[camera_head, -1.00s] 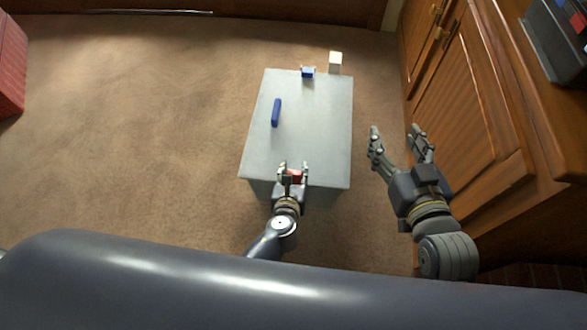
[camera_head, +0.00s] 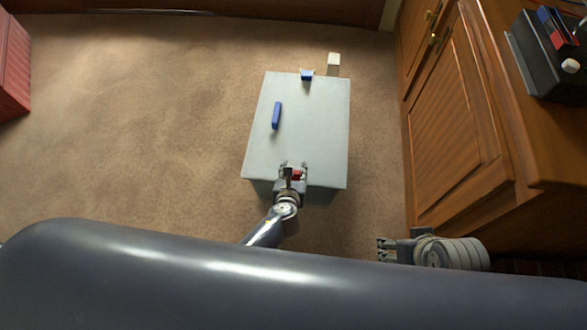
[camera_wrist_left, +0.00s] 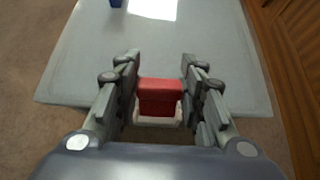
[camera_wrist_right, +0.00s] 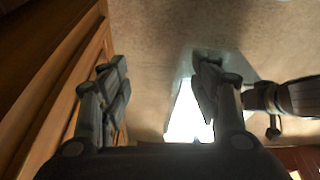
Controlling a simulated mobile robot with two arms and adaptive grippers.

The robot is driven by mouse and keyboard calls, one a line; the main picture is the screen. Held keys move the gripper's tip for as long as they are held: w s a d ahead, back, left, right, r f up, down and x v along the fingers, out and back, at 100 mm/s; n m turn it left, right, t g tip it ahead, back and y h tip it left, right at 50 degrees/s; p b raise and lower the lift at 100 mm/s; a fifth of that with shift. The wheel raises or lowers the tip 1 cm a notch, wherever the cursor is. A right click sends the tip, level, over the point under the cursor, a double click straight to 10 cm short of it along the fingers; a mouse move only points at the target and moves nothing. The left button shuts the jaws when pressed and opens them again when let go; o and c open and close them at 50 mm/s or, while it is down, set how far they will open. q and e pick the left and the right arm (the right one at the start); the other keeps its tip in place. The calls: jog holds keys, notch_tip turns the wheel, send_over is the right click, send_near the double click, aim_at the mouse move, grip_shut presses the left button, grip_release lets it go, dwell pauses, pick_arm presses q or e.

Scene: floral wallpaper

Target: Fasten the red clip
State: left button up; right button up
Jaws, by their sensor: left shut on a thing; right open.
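The red clip (camera_head: 297,174) is at the near edge of the grey box (camera_head: 325,130). In the left wrist view the red clip (camera_wrist_left: 160,94) has a white lower part and sits between the fingers. My left gripper (camera_head: 293,171) is shut on the clip at the box's near side. Whether the clip is latched is not clear. My right gripper (camera_head: 382,249) is open and empty, low at the right, away from the box. Its spread fingers also show in the right wrist view (camera_wrist_right: 160,85).
A blue handle (camera_head: 276,115) lies on the box's lid. A blue clip (camera_head: 307,76) is at the far edge, near a small white block (camera_head: 333,64). A wooden cabinet (camera_head: 455,135) stands at right, and a red crate (camera_head: 10,75) at far left. Carpet is clear left of the box.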

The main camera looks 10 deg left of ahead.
pick_arm(q)
jog(key=shift+w+p, duration=0.1)
jog(key=shift+p, duration=0.45)
pick_arm(e)
jog(key=shift+x, duration=1.9)
pick_arm(q)
jog(key=shift+a, duration=0.1)
pick_arm(e)
jog(key=shift+a, duration=0.1)
pick_arm(q)
jog(key=o, duration=1.1)
jog(key=v, duration=1.2)
jog(key=shift+r, duration=0.1)
jog(key=shift+w, duration=0.1)
pick_arm(e)
jog(key=shift+c, duration=0.2)
